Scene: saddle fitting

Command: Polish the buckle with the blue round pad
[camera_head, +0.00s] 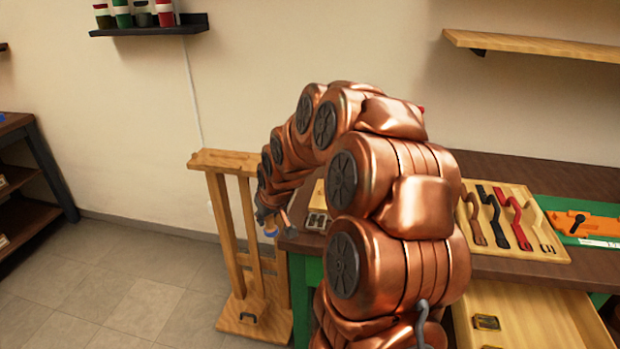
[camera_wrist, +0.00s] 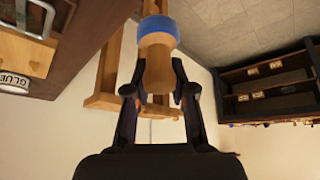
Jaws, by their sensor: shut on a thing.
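My gripper (camera_wrist: 158,94) is shut on the wooden handle of a tool with a blue round pad (camera_wrist: 157,27) in the wrist view. The pad points away from the palm. In the head view the blue pad (camera_head: 271,232) hangs below my gripper (camera_head: 268,218), off the left end of the workbench. A metal buckle (camera_wrist: 38,12) shows at the upper left of the wrist view, cut by the frame edge. What seems to be the same buckle (camera_head: 317,221) lies at the bench's left end in the head view. Pad and buckle are apart.
A wooden stand (camera_head: 226,160) rises just behind my gripper. On the workbench (camera_head: 500,170), a wooden tray (camera_head: 472,240) holds several strap-like pieces. An open drawer (camera_head: 530,310) juts out below, with another metal buckle (camera_head: 487,322) in it. The floor at left is clear.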

